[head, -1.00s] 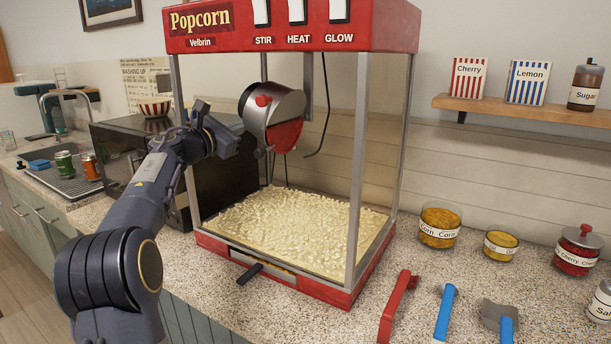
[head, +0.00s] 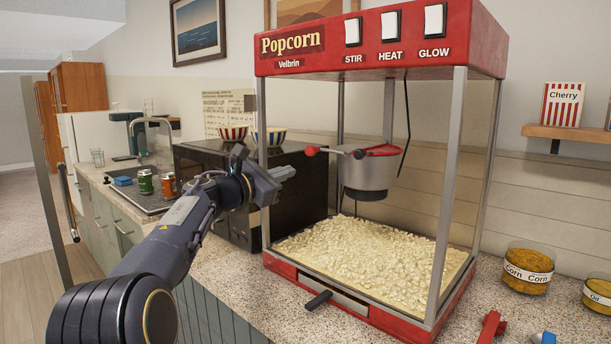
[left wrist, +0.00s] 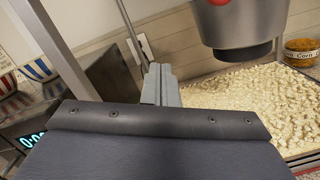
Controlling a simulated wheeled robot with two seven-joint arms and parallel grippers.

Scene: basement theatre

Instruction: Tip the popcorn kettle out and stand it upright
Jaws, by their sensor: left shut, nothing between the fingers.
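The popcorn kettle (head: 365,174) hangs upright inside the popcorn machine (head: 470,290). Its body is silver, with a red top and a dark base. A handle with a red knob (head: 312,150) sticks out to its left. Its lower part also shows in the left wrist view (left wrist: 240,25). Popcorn (head: 375,255) covers the machine's floor below it. My left gripper (head: 286,172) is shut and empty, by the machine's left side, just left of and below the knob, apart from the kettle. Its closed fingers (left wrist: 160,84) also show in the left wrist view. My right gripper is not in view.
Metal posts (head: 451,190) frame the machine. A dark microwave (head: 220,215) stands behind my left arm. Two striped bowls (head: 233,133) sit on it. A black handle (head: 318,300) juts from the machine's front. Jars (head: 528,275) stand to the right.

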